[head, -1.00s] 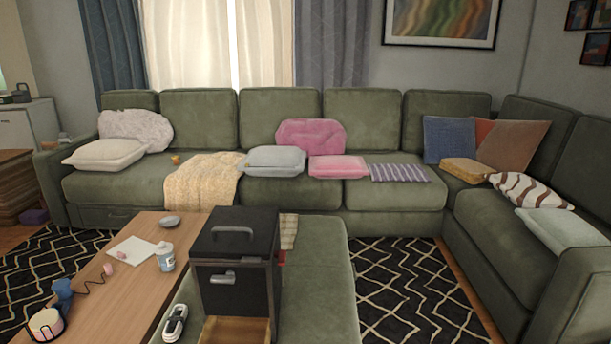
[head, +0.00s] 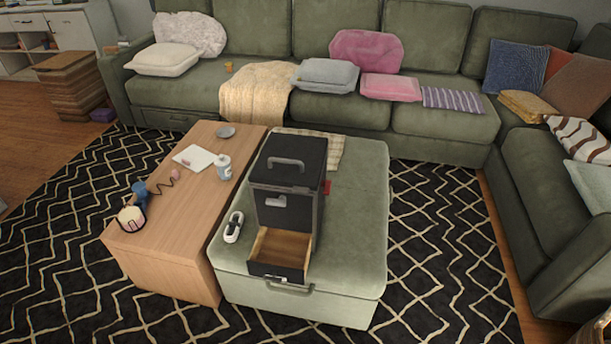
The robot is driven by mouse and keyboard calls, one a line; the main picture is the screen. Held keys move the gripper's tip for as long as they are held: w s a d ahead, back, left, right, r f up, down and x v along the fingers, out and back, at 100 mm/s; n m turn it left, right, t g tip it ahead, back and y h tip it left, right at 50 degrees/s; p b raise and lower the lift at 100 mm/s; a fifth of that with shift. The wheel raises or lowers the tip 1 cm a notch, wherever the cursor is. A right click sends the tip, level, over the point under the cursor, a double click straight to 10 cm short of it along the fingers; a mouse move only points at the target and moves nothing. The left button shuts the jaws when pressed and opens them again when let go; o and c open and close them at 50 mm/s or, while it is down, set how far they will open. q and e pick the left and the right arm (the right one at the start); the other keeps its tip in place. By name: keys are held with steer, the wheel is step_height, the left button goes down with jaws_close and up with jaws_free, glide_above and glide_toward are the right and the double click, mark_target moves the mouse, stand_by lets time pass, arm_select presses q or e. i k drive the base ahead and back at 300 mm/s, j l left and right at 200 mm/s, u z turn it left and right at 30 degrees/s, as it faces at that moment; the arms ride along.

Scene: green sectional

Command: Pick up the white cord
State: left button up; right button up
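The white cord (head: 234,227) is a small coiled bundle with a dark middle. It lies on the left part of the green ottoman (head: 360,260), close to the ottoman's edge beside the wooden table. It is left of the black box and apart from it. Neither of my grippers shows in the head view.
The black box (head: 288,165) stands on the ottoman with its wooden drawer (head: 282,245) pulled open toward me. The wooden table (head: 180,250) adjoins the ottoman's left side and holds a white jar (head: 224,168), paper and small items. Patterned rug (head: 440,260) is clear on the right.

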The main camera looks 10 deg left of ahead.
mark_target(235, 227)
steer(key=z, duration=0.25)
steer(key=j+z, duration=0.3)
steer(key=j, duration=0.2)
steer(key=k+j+z, duration=0.1)
steer(key=j+z, duration=0.15)
steer(key=j, duration=0.2)
steer(key=k+j+z, duration=0.1)
steer(key=j+z, duration=0.2)
steer(key=j, duration=0.2)
